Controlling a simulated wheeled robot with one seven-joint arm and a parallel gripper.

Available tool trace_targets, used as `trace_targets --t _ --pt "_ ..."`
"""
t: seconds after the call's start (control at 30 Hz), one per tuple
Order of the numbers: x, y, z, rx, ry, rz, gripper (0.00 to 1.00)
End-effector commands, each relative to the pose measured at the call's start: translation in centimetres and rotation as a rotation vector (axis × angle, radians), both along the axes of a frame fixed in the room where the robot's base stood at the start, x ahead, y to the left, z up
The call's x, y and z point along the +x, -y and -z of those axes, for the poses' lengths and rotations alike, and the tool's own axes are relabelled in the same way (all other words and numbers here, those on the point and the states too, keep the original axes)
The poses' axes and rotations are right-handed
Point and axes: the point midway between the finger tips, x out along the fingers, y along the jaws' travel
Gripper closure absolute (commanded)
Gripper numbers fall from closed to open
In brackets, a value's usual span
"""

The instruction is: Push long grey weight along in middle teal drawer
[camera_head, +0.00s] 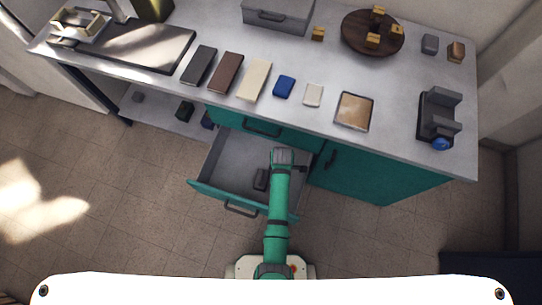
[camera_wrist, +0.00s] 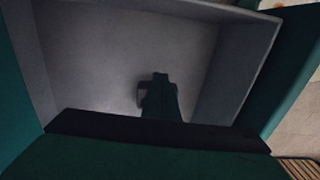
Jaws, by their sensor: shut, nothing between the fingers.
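The middle teal drawer (camera_head: 225,203) is pulled out, with a grey inside. It also shows in the wrist view (camera_wrist: 95,60). The long grey weight (camera_head: 261,179) is a small dark block on the drawer floor in the head view, just left of my arm and close to it. My gripper (camera_head: 283,156) is over the right part of the drawer, shut and empty; its fingertips are hidden in the head view. A dark upright shape stands low in the middle of the wrist view beside a greyer patch; I cannot tell which is weight or finger.
The grey countertop (camera_head: 330,70) overhangs behind the drawer. The drawer's side walls and front edge close in around my gripper. A closed teal cabinet door (camera_head: 365,178) with a dark handle is to the right. The drawer's left part looks clear.

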Motion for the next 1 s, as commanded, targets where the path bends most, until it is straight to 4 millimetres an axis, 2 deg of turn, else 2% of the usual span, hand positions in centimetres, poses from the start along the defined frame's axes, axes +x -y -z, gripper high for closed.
trace_targets --t 0.17,0.67,0.8,1.0 --pt "-0.1 0.0 1.8 0.001 -0.007 -0.003 1.00" --pt "-0.1 0.0 10.0 0.000 -0.004 0.000 1.00" --pt "0.7 -2.1 9.8 0.000 -0.001 -0.005 1.00" --pt "1.1 -3.5 9.9 0.000 -0.002 -0.002 1.00"
